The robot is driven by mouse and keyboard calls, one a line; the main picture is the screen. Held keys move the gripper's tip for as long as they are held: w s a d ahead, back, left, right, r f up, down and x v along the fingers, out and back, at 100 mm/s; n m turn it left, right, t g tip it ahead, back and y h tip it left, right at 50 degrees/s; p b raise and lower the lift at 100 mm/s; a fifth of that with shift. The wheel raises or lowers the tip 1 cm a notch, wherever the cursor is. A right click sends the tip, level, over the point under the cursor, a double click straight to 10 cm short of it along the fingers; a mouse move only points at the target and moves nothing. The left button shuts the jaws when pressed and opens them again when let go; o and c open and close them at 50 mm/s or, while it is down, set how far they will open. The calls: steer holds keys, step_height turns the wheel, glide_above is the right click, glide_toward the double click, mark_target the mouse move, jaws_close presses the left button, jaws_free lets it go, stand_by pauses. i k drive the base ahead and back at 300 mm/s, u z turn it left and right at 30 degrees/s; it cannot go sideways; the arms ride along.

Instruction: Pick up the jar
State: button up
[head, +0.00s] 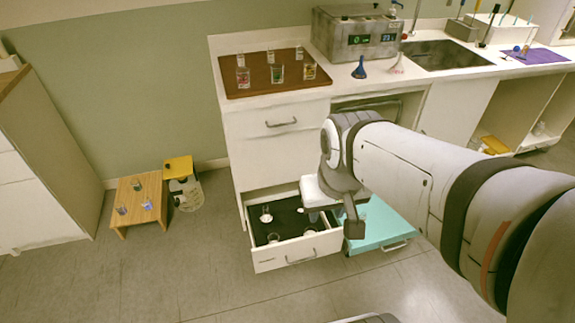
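An open drawer (298,253) with a dark lining holds several small pale or clear containers. One stands at the back left (266,214) and another near the front (273,238). They may be jars, but they are too small to tell which is the task's jar. My gripper (333,221) hangs over the right side of this drawer, with its dark fingers apart and nothing visible between them. The gripper and my arm hide part of the drawer's right side. I cannot tell how high the fingers are above the contents.
Several glass containers sit on a brown tray (252,83) on the counter, left of a metal bath (356,35). A wooden stool (139,202) with small items stands left, beside a yellow-topped container (187,195). Front-left floor is clear.

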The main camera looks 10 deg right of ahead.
mark_target(314, 229)
steer(key=z, duration=0.35)
steer(key=i, duration=0.95)
steer(key=u, duration=1)
